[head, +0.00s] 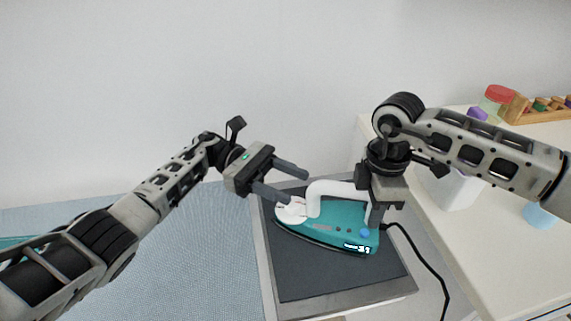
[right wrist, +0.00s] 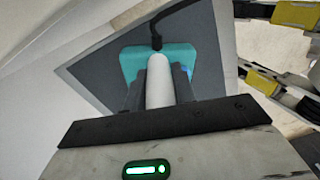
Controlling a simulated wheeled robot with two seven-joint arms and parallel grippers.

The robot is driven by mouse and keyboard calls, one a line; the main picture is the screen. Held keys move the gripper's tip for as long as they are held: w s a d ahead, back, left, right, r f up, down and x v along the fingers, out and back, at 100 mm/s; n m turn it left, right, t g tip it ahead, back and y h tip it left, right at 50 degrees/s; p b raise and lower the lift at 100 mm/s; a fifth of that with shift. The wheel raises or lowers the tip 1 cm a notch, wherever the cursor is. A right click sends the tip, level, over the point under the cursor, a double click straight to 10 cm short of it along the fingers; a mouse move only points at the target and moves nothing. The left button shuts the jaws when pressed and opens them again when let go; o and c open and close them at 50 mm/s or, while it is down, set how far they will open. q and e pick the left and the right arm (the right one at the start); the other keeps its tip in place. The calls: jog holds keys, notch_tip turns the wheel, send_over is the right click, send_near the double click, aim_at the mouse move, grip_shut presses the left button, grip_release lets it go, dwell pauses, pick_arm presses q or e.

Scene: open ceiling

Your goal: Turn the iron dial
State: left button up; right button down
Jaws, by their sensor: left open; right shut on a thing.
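A teal iron (head: 336,226) with a white handle (head: 335,187) lies flat on a dark pad. A round white part, perhaps the dial (head: 291,211), sits at the iron's left end. My left gripper (head: 287,184) is open and empty, its fingers just above that white part. My right gripper (head: 374,212) is shut on the handle at the iron's right end. In the right wrist view, the white handle (right wrist: 158,82) runs between the right gripper's fingers (right wrist: 157,80), with the teal body (right wrist: 186,55) beyond.
The dark pad (head: 335,278) has a grey rim. A black cord (head: 425,262) runs from the iron to the right. A blue-grey ironing surface (head: 190,260) lies at left. A white counter (head: 480,235) at right holds a white container (head: 457,191), a red-lidded jar (head: 498,96) and a wooden rack (head: 545,112).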

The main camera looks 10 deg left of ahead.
pick_arm(q)
notch_tip(320, 180, up, 5)
dwell(0.3)
jog(key=n+t, duration=0.7)
jog(key=t, duration=0.4)
send_near(284, 210)
jog(key=x, duration=0.3)
jog(key=r+x, duration=0.1)
jog(key=x, duration=0.2)
jog(key=r+x, duration=0.1)
jog(key=x, duration=0.3)
jog(key=c, duration=1)
